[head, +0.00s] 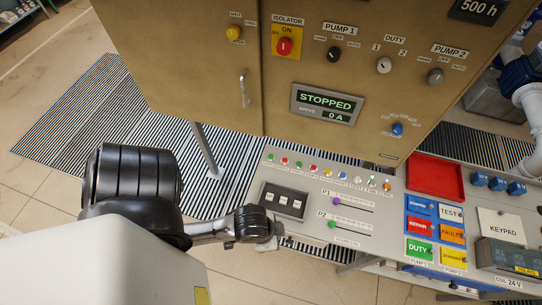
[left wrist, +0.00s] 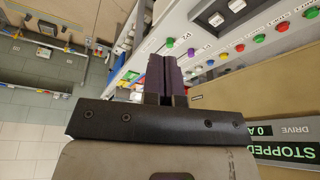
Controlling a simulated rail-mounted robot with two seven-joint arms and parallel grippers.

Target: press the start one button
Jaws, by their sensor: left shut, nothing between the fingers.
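The sloped console (head: 300,195) carries a row of small buttons along its far edge. At the row's left end are a green button (head: 270,157), a red one (head: 284,160), a second green one (head: 298,163) and a second red one. Their labels are too small to read, so I cannot tell which is start one. In the left wrist view the end green button (left wrist: 308,13) is at upper right. My left gripper (left wrist: 168,58) is shut and empty, left of the button row there. In the head view my left wrist is at the console's near left corner. My right gripper is not in view.
The cabinet (head: 205,60) stands behind the console, with a display (head: 327,104) reading STOPPED and 0 A. A dark switch panel (head: 283,200) and two sliders, purple-knobbed (head: 336,201) and green-knobbed (head: 332,224), lie nearer. A red tray (head: 436,160) is to the right.

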